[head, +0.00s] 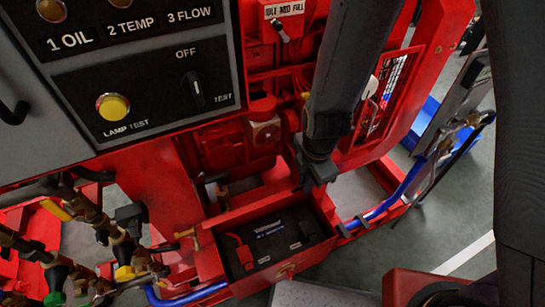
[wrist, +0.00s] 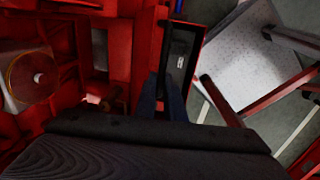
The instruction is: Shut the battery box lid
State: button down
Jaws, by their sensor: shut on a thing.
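The battery box (head: 262,279) is an open red box low in the middle of the head view. A black battery (head: 275,240) with a red terminal cover sits inside it. The red lid (head: 262,203) stands raised along the box's far side. My gripper (head: 314,182) comes down from above at the lid's right end and is shut on its edge. In the wrist view the two dark fingers (wrist: 162,95) straddle a thin red edge, with the black battery interior (wrist: 181,50) just right of it. The fingertips are partly hidden in the head view.
The control panel (head: 145,85) with a yellow lamp and an OFF/TEST switch overhangs at upper left. Brass valves and pipes (head: 95,225) stand left of the box. A blue hose (head: 385,207) runs at right. Grey floor (head: 390,250) is open at front right.

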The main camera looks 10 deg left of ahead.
jog(key=c, duration=1.8)
grip_release()
jog(key=shift+o, duration=0.2)
notch_tip(320, 180, up, 9)
jog(key=s+d+p, duration=0.1)
jog(key=p, duration=0.4)
jog(key=shift+s, duration=0.3)
jog(key=shift+d, duration=0.1)
jog(key=s+d+r+m, duration=0.1)
jog(key=d+r+m, duration=0.5)
jog(key=d+m, duration=0.3)
jog(key=s+d+r+m, duration=0.1)
jog(key=d+r+m, duration=0.5)
jog(key=d+m, duration=0.4)
jog(key=shift+d+r+m+h, duration=0.3)
jog(key=shift+m+h, duration=0.1)
jog(key=shift+m, duration=2.8)
